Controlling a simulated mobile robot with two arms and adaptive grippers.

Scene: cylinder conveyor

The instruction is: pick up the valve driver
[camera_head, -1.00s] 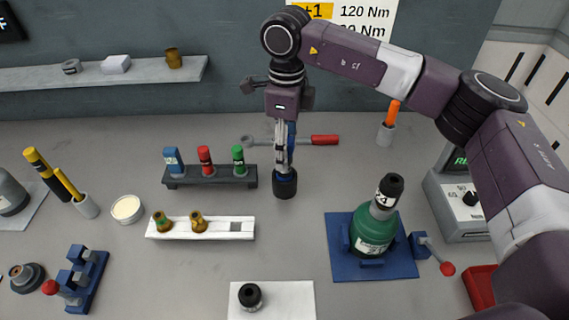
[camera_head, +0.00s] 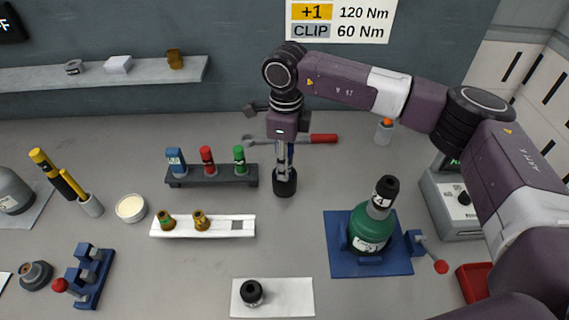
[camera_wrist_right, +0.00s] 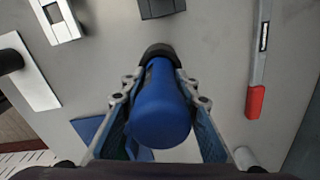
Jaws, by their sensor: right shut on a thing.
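The valve driver, a blue-handled tool with a black lower end (camera_head: 285,187), stands upright on the table behind the middle. My right gripper (camera_head: 284,168) has come down over it from above, with its fingers around the handle. In the right wrist view the blue handle (camera_wrist_right: 160,110) sits between the two fingers, which are shut on it, and a black collar shows beyond it. The lower end appears to rest on the table. My left gripper is in neither view.
A rack (camera_head: 212,179) with blue, red and green pieces stands just left of the driver. A red-handled wrench (camera_head: 323,139) lies behind it. A green bottle (camera_head: 368,230) stands on a blue base to the right. A white tray (camera_head: 220,234) lies in front-left.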

